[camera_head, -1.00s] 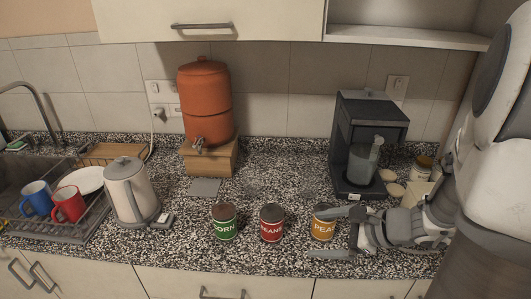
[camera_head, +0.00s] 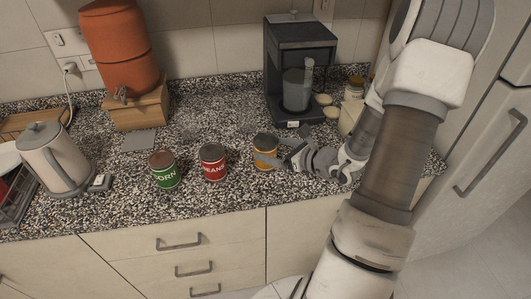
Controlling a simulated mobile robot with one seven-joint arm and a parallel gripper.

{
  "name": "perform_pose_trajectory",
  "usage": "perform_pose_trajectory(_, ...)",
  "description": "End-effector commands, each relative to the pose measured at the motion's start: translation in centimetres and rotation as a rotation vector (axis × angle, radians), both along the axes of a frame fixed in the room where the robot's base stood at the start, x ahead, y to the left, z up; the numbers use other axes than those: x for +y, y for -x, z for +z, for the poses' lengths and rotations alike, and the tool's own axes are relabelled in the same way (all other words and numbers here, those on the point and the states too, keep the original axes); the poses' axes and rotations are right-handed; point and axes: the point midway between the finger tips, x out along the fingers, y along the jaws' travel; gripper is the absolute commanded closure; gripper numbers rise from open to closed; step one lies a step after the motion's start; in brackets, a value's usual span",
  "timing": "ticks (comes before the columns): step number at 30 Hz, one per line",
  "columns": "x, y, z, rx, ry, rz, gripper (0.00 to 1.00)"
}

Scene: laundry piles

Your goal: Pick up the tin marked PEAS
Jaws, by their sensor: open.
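The tin marked PEAS (camera_head: 264,152) stands upright on the speckled counter, the rightmost of three tins in a row. It has an orange-yellow label and a dark lid. Its lettering is mostly unreadable now, and its right side is partly hidden by my gripper. My gripper (camera_head: 277,157) is open and reaches in from the right at tin height, with its fingers at the tin's right side. I cannot tell whether they touch it or how far they go around it.
A red BEANS tin (camera_head: 213,163) and a green CORN tin (camera_head: 164,172) stand to the left. A black coffee machine (camera_head: 298,75) is behind. A kettle (camera_head: 55,160) and an orange water dispenser (camera_head: 121,48) are further left. The counter's front strip is clear.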

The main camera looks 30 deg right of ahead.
Motion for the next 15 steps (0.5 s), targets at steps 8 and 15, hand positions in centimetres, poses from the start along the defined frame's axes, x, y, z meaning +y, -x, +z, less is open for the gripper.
perform_pose_trajectory(8, 0.7, -2.0, -0.9, 0.001, 0.000, 0.001, 0.00)
perform_pose_trajectory(15, 1.5, -5.2, -2.1, -0.001, -0.001, 0.003, 0.00)
